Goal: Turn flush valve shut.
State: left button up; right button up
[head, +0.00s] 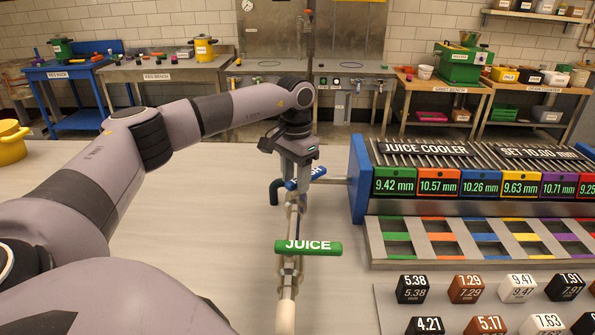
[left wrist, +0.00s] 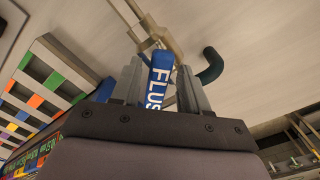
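The flush valve's blue handle (head: 318,173) shows in the head view just under my left gripper (head: 299,168), which hides part of it. It lies slantwise, its right end farther back. In the left wrist view the blue handle (left wrist: 160,78), lettered "FLUS", stands between the two fingers of my left gripper (left wrist: 161,80). Narrow gaps seem to show on both sides, so the fingers look open around it. The valve body under the handle is mostly hidden. A green JUICE handle (head: 308,247) sits crosswise on the pale pipe (head: 287,312) nearer to me. My right gripper is out of view.
A dark green bent pipe (head: 275,191) stands just left of the flush valve. The blue juice cooler (head: 358,178) stands close on the right, with a coloured rack (head: 400,245) and several numbered blocks (head: 412,289) before it. The pale counter (head: 200,235) left of the pipe is clear.

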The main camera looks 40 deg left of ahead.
pick_arm(q)
notch_tip(320, 180, up, 6)
jog(key=p, duration=0.5)
jog(key=shift+r, duration=0.1)
notch_tip(320, 180, up, 3)
notch_tip(320, 180, up, 4)
send_over(295, 180)
dwell(0.7)
jog(key=shift+d, duration=0.15)
